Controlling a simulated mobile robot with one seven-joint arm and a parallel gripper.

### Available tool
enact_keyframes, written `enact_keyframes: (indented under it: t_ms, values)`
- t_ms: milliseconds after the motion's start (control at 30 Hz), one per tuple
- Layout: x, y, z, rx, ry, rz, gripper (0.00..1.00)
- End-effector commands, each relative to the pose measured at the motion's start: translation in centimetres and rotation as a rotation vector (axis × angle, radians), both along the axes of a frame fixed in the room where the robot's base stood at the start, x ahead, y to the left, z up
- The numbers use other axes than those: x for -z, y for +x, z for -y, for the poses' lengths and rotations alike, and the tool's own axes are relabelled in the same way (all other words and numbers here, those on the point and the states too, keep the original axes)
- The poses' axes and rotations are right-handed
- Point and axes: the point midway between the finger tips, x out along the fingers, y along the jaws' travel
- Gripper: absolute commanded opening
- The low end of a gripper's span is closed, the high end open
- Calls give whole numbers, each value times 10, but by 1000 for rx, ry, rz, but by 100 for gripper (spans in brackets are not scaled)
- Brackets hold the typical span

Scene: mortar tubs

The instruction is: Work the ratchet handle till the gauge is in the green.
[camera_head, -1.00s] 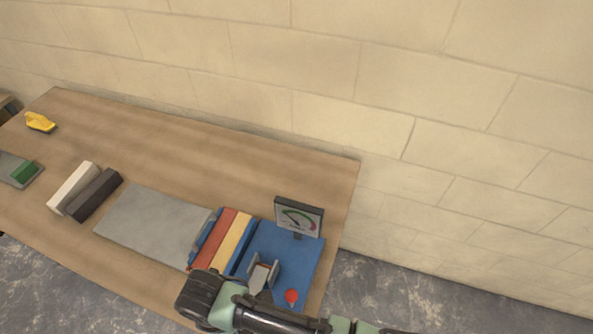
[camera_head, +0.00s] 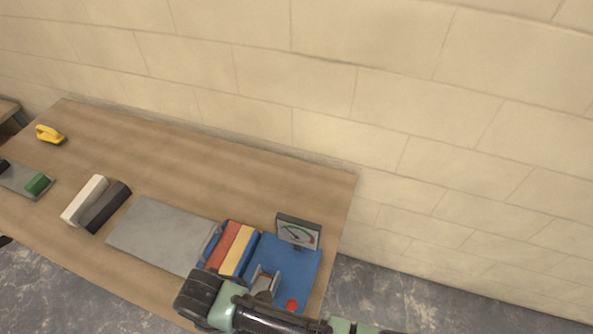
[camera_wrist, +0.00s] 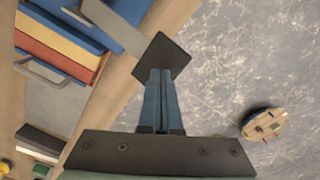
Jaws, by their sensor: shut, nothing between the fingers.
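The gauge (camera_head: 298,233) stands upright at the back of a blue base (camera_head: 308,262). Its face has a coloured arc; the needle is too small to read surely. A grey bracket (camera_head: 266,281) and a red knob (camera_head: 292,304) are on the base, partly behind my arm. In the wrist view a grey bar (camera_wrist: 116,28) ends in a dark square plate (camera_wrist: 168,54), which looks like the ratchet handle. My gripper (camera_wrist: 160,72) is shut and empty, its fingertips overlapping the plate's near edge in the picture; I cannot tell whether they touch. The head view hides the fingers.
A box with red and yellow strips (camera_head: 234,246) sits left of the blue base, beside a grey sheet (camera_head: 160,235). White and dark blocks (camera_head: 104,207) and a yellow object (camera_head: 50,134) lie further left. The bench's back is clear. A round object (camera_wrist: 265,124) is low at right.

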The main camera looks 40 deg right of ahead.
Motion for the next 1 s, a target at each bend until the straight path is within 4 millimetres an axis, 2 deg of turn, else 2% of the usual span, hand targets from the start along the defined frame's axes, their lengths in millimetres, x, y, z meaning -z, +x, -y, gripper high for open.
enact_keyframes:
  t_ms: [300, 1000]
  values:
    - [3, 0, 0, 0, 0, 0, 0]
    - [54, 0, 2, 2, -5, -1, 0]
